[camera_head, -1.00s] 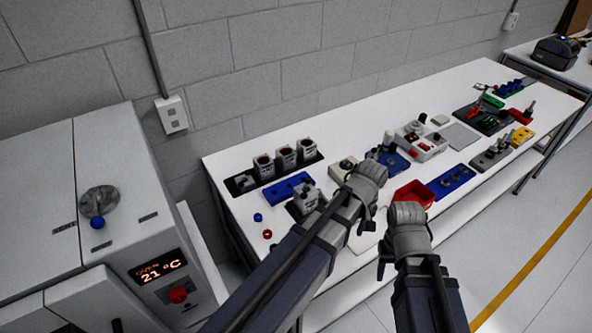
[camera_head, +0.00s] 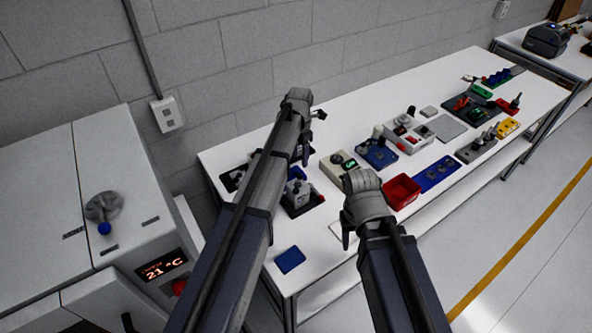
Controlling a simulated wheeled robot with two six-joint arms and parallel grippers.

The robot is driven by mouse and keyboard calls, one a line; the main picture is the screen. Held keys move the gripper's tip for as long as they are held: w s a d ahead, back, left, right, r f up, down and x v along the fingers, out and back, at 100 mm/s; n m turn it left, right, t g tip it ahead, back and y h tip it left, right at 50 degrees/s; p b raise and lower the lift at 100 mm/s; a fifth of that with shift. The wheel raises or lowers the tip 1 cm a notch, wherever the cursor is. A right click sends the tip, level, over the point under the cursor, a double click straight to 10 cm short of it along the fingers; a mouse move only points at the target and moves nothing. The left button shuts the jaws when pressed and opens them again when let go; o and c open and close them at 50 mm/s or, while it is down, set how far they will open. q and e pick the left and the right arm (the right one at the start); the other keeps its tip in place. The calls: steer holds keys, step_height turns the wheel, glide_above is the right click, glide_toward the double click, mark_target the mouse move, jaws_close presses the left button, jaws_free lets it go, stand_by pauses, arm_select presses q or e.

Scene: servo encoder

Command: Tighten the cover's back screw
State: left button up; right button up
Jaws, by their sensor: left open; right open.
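A grey block-like unit (camera_head: 297,192) sits on a dark fixture (camera_head: 303,209) toward the left of the white table, partly hidden by my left arm. I cannot make out a cover or its back screw at this size. My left gripper (camera_head: 316,116) is open and raised over the back of the table, beyond the grey unit; its fingers are small and partly hidden. My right gripper (camera_head: 347,232) is open over the table's front part, left of the red bin (camera_head: 402,192). Nothing shows between its fingers.
The white oven (camera_head: 100,210) stands left of the table. A beige box (camera_head: 338,167), a blue fixture (camera_head: 377,154), a light tray (camera_head: 418,132) and a blue mat (camera_head: 438,174) lie to the right. A blue square (camera_head: 290,259) lies near the front-left edge. My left arm hides the back-left items.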

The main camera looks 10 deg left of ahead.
mark_target(299, 175)
arm_select(q)
steer(key=shift+f, duration=0.1)
step_height(299, 175, down, 8)
steer(key=b, duration=0.8)
steer(key=shift+r, duration=0.2)
jaws_close()
